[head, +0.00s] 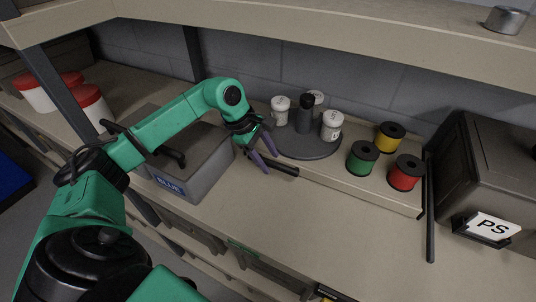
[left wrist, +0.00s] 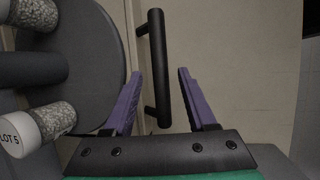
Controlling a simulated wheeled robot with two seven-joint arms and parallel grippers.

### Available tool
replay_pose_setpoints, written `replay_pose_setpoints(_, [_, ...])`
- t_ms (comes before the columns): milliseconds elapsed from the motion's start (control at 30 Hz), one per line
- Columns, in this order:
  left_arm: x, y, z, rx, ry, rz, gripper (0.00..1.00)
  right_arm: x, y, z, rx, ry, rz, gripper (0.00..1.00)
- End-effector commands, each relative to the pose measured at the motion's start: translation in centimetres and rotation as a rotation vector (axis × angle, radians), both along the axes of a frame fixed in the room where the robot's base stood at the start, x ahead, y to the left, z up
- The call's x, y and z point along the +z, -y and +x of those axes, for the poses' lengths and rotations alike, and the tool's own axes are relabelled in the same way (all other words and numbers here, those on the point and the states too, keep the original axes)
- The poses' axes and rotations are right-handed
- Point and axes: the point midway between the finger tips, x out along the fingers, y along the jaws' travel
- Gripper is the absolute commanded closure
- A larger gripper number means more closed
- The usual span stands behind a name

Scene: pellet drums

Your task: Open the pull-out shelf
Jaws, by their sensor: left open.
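The pull-out shelf (head: 345,184) is a beige board at the back of the worktop, with a low front edge. Its black bar handle (head: 285,170) is at the left part of that edge. My left gripper (head: 264,163), with purple fingers, is open at the handle's left end in the head view. In the left wrist view the handle (left wrist: 157,60) runs lengthwise between the two open fingers (left wrist: 158,73), with gaps showing on both sides. My right gripper is in neither view.
A grey round turntable (head: 310,148) with white-lidded jars and a dark bottle stands on the shelf, beside green (head: 362,157), yellow and red spools. A grey bin marked BLUE (head: 195,165) stands left; a dark box marked PS (head: 490,165) right. The front worktop is clear.

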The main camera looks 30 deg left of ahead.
Motion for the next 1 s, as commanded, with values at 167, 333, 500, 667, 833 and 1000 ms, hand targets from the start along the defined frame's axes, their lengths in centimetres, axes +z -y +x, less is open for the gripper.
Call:
replay_pose_setpoints(167, [-0.28, 0.06, 0.05, 0.0, 0.0, 0.001, 0.43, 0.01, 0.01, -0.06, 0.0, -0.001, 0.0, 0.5])
replay_pose_setpoints(333, [-0.26, 0.04, 0.05, 0.0, 0.0, 0.001, 0.78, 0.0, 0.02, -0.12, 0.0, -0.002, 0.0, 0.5])
replay_pose_setpoints(500, [-0.24, 0.03, 0.05, 0.0, 0.0, 0.001, 1.0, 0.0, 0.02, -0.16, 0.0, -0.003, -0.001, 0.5])
replay_pose_setpoints(667, [-0.22, 0.03, 0.05, 0.001, 0.0, 0.001, 1.0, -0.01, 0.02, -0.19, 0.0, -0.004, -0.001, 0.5])
replay_pose_setpoints(833, [-0.21, 0.01, 0.05, 0.001, 0.0, 0.001, 1.0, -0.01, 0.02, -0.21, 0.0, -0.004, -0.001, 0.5])
replay_pose_setpoints(1000, [-0.2, 0.01, 0.06, 0.001, 0.0, 0.001, 1.0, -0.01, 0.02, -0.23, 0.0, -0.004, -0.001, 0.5])
